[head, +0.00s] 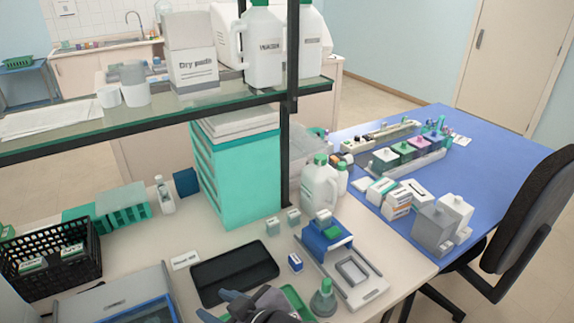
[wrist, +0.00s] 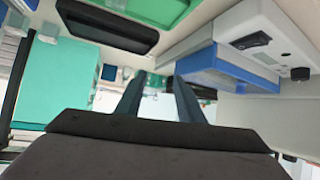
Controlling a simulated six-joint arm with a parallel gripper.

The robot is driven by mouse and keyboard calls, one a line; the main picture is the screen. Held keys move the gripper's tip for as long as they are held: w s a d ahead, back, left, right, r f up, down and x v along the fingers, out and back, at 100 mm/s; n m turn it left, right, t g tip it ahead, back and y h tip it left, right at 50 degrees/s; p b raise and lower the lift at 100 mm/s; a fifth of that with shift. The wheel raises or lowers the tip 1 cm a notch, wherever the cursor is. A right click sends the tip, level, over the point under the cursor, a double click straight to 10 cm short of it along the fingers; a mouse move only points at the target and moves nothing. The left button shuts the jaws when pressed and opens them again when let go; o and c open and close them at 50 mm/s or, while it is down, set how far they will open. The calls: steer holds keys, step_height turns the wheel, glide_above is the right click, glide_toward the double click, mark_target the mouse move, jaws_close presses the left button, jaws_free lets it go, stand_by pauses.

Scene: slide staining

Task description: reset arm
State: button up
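My gripper (head: 232,300) shows at the bottom edge of the head view, over the bench just in front of the black tray (head: 235,271). In the wrist view my gripper (wrist: 161,88) has its two dark fingers apart with nothing between them. Most of my arm is outside the head view. The wrist view looks across the bench upside down, with the black tray (wrist: 107,24) at the top.
A green tray (head: 297,301) and a green-capped bottle (head: 323,300) lie right of my gripper. A blue-and-white device (head: 158,311) stands to its left. A black basket (head: 92,265) is farther left. The teal drawer cabinet (head: 240,175) and glass shelf (head: 215,96) stand behind.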

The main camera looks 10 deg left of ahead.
steer(key=w+d+f+m+t+h+p, duration=0.1)
steer(key=w+d+m+h+p, duration=0.2)
steer(key=d, duration=0.5)
steer(key=w+d+m+h, duration=0.3)
steer(key=w+d, duration=0.2)
steer(key=d, duration=0.3)
steer(key=s+d+f+m+g+h, duration=0.2)
steer(key=s+d+f+m+g, duration=0.1)
steer(key=d, duration=0.7)
steer(key=s+d+f+m+g+h+b, duration=0.1)
steer(key=s+d+f+m+g+h, duration=0.1)
steer(key=d, duration=0.9)
steer(key=s+f+m+g, duration=0.1)
steer(key=s+f+m, duration=0.1)
steer(key=s, duration=0.1)
steer(key=shift+s+d+f, duration=0.15)
steer(key=shift+s+f, duration=0.1)
steer(key=shift+s, duration=0.1)
